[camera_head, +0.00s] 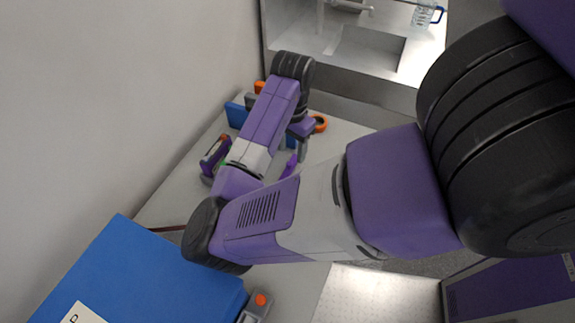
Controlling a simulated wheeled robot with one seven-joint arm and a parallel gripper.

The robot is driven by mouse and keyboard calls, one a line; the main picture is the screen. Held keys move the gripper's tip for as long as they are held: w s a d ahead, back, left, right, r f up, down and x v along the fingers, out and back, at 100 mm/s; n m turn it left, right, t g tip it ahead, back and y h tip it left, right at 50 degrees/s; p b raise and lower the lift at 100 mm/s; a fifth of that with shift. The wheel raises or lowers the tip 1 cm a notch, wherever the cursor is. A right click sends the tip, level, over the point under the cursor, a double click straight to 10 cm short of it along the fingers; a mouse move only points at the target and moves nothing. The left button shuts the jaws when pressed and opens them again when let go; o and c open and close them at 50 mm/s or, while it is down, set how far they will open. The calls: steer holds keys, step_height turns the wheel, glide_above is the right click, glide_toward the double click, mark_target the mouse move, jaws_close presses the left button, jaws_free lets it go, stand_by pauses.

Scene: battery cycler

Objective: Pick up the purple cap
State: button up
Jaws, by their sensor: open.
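My arm reaches across the view to the back of a light table, and its end bends down there. My gripper (301,150) is small and partly hidden behind my own forearm. It is open over the table. A small bright purple piece (289,166) shows just below and left of it, beside my forearm. It may be the purple cap, but I cannot tell for sure. I cannot tell whether the gripper touches it. I see nothing held.
A purple and dark device (214,156) stands left of my forearm. A blue item (236,115) and an orange ring (320,123) are at the back. A large blue box (130,275) fills the front left. A recessed bench (365,50) with a clear bottle (423,14) lies beyond.

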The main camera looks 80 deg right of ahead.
mark_target(289, 164)
steer(key=shift+w+a+f+p, duration=0.15)
steer(key=shift+f+p, duration=0.1)
steer(key=shift+f, duration=1.5)
steer(key=shift+w+d+f+p, duration=0.1)
steer(key=shift+f+p, duration=0.1)
steer(key=shift+f, duration=1.55)
jaws_close()
